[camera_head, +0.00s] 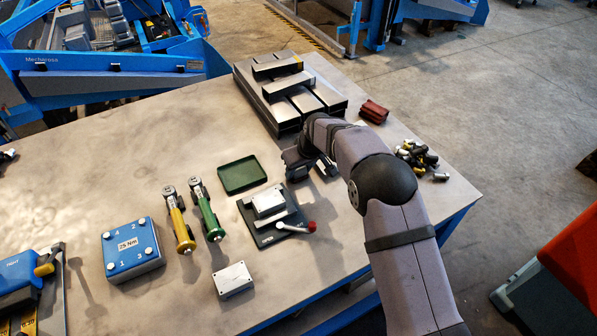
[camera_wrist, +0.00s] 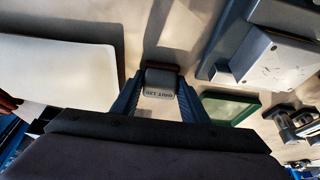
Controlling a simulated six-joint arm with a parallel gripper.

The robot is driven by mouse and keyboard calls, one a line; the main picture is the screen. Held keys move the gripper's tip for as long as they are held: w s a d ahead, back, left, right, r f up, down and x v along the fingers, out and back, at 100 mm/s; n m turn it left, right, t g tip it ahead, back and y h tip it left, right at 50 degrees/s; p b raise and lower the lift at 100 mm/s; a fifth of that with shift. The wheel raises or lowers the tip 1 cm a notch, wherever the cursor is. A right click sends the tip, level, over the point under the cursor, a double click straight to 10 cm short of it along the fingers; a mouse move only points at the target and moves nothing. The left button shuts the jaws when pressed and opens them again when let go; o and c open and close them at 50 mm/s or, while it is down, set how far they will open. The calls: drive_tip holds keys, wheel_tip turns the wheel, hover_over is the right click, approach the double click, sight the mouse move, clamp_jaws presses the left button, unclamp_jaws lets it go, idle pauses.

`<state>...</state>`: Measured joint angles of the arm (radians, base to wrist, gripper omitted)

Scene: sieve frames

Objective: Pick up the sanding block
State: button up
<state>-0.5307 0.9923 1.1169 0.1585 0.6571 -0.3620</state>
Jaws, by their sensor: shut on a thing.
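The sanding block (camera_wrist: 160,79) is grey with a dark brownish far edge and the print "GRIT 120" on its near side. It sits between the two blue fingers of my gripper (camera_wrist: 158,98) in the wrist view, and the gripper is shut on it. In the head view my gripper (camera_head: 318,168) is over the table, between the steel sieve frames and the clamp fixture. There the arm hides most of the block. I cannot tell whether the block touches the table.
Steel frames (camera_head: 290,85) stand behind the gripper. A green tray (camera_head: 242,175) and a clamp fixture with a red knob (camera_head: 311,227) lie left and in front. A reddish-brown stack (camera_head: 374,111) and loose small parts (camera_head: 418,157) lie right. Bare table (camera_head: 120,140) spreads at the left.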

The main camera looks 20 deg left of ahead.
drive_tip(key=shift+r, duration=0.1)
wheel_tip(320, 180, up, 10)
drive_tip(key=b, duration=0.3)
idle(0.3)
drive_tip(key=shift+o, duration=1.1)
drive_tip(key=shift+s+a+r+p, duration=0.2)
drive_tip(key=shift+a+r+p, duration=0.15)
drive_tip(key=shift+r+p, duration=0.1)
drive_tip(key=shift+c, duration=0.5)
drive_tip(key=s+a+r+n+g+p, duration=0.1)
drive_tip(key=s+a+n+g+p, duration=0.2)
drive_tip(key=s+n, duration=0.5)
drive_tip(key=s+a+r+n+g+p, duration=0.1)
drive_tip(key=s+a+n+g+p, duration=0.2)
drive_tip(key=s+n, duration=0.5)
drive_tip(key=shift+n+p, duration=0.6)
drive_tip(key=shift+n, duration=0.4)
